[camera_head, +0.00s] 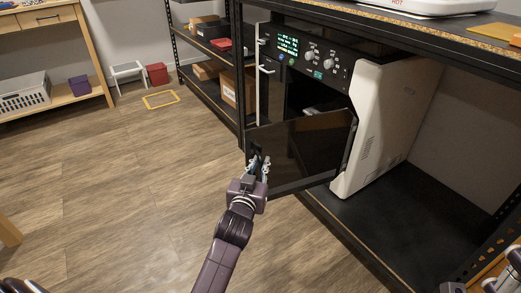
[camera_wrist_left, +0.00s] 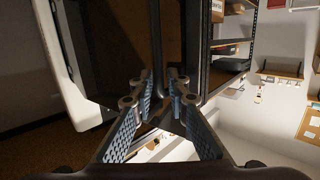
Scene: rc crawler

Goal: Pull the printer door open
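The printer (camera_head: 385,115) is a white box with a black front, standing on the lower shelf of a black rack. Its dark, glossy door (camera_head: 300,150) is swung part-way out below the control panel, and the dark inside shows behind it. My left gripper (camera_head: 259,163) is at the door's free left edge. In the left wrist view, the fingers (camera_wrist_left: 159,95) close in on a dark upright edge of the door (camera_wrist_left: 170,40), one on each side; the exact contact is partly hidden. Only parts of my right arm show at the lower right of the head view.
A control panel (camera_head: 308,55) with lit display and knobs sits above the door. Another black rack (camera_head: 206,65) with boxes stands behind. The wooden floor (camera_head: 120,190) left of the door is clear. A basket (camera_head: 24,92) is at the far left.

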